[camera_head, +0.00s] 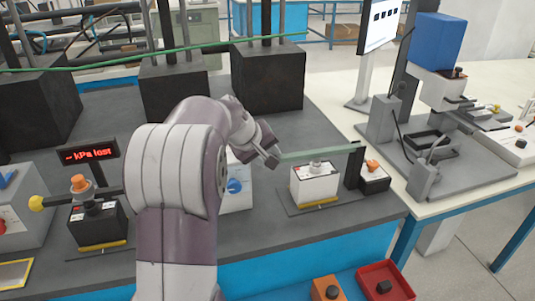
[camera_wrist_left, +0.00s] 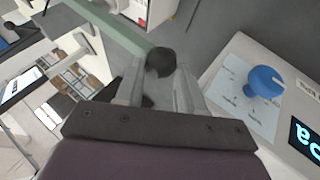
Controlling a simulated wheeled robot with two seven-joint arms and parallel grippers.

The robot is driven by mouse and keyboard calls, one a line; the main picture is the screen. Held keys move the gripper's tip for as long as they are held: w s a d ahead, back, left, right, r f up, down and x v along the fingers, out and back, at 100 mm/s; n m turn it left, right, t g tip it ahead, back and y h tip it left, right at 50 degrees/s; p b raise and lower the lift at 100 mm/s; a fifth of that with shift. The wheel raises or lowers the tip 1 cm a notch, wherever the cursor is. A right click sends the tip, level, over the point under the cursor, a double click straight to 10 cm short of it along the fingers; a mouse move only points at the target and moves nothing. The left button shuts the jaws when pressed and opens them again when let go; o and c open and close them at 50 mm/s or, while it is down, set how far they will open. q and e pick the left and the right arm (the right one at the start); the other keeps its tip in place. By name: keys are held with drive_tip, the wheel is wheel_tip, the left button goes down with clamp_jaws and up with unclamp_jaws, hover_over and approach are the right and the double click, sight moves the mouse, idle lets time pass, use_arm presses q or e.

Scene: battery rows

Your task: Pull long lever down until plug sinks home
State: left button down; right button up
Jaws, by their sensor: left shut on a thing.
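The long lever (camera_head: 315,153) is a pale green bar running nearly level from a black post (camera_head: 353,166) leftward to my left gripper (camera_head: 272,157). In the left wrist view the green lever (camera_wrist_left: 112,32) ends in a dark round knob (camera_wrist_left: 159,62) between my fingers (camera_wrist_left: 155,88). My left gripper is shut on this knob. Under the bar's middle, a small grey plug (camera_head: 317,166) sits at the top of a white box (camera_head: 315,186) with a yellow front strip. How deep the plug sits cannot be told. My right gripper is not in view.
A panel with a blue knob (camera_head: 235,186) stands left of the white box; the knob also shows in the left wrist view (camera_wrist_left: 264,82). A black unit with an orange knob (camera_head: 373,166) is beside the post. Another lever with a yellow ball (camera_head: 36,203) is far left.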

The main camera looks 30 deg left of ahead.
use_arm(q)
drive_tip(key=shift+f, duration=0.25)
drive_tip(key=c, duration=0.7)
unclamp_jaws()
drive_tip(key=shift+w, duration=0.1)
drive_tip(key=shift+f, duration=0.1)
